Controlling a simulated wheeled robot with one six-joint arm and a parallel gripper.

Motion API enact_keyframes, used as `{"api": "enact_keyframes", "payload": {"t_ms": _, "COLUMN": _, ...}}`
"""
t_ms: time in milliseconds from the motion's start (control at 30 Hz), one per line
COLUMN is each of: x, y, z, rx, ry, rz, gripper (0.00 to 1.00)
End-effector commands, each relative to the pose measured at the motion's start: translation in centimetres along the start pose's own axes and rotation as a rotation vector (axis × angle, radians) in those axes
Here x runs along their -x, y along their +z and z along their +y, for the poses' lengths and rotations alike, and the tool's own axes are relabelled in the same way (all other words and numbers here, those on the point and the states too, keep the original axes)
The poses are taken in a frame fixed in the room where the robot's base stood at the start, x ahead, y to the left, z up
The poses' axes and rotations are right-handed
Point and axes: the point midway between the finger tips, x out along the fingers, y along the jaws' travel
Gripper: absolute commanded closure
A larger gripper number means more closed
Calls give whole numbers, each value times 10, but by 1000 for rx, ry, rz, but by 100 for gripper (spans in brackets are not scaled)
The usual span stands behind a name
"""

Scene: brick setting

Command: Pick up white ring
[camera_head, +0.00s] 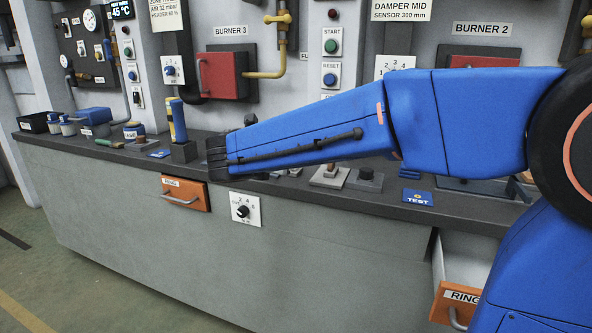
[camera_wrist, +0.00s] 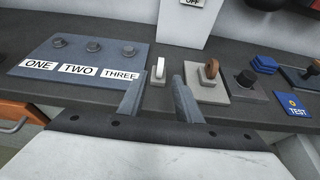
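The white ring (camera_wrist: 160,69) stands upright on a small light base on the counter in the wrist view. My gripper (camera_wrist: 155,84) is open, with one grey finger to the left and one to the right of the ring's line. The ring shows between and just beyond the fingertips, with nothing held. Whether a finger touches its base cannot be told. In the head view my blue arm reaches across the counter and I cannot make out the white ring there.
A brown ring (camera_wrist: 212,69) stands on a base right of the white one, beside a black knob (camera_wrist: 245,79). A panel labelled ONE, TWO, THREE (camera_wrist: 78,58) lies left. Below the counter (camera_head: 120,152) are a left orange drawer (camera_head: 186,193) and an open right drawer (camera_head: 458,304).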

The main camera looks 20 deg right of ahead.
Motion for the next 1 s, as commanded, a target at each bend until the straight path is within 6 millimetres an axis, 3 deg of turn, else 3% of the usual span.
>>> {"api": "enact_keyframes", "payload": {"t_ms": 400, "x": -64, "y": -1, "z": -1, "rx": -1, "ry": -2, "rz": 1, "gripper": 69}}
{"api": "enact_keyframes", "payload": {"t_ms": 767, "x": -83, "y": 0, "z": -1, "rx": -1, "ry": -1, "rz": 1, "gripper": 69}}
{"api": "enact_keyframes", "payload": {"t_ms": 1000, "x": -116, "y": 0, "z": -1, "rx": -1, "ry": -2, "rz": 1, "gripper": 69}}
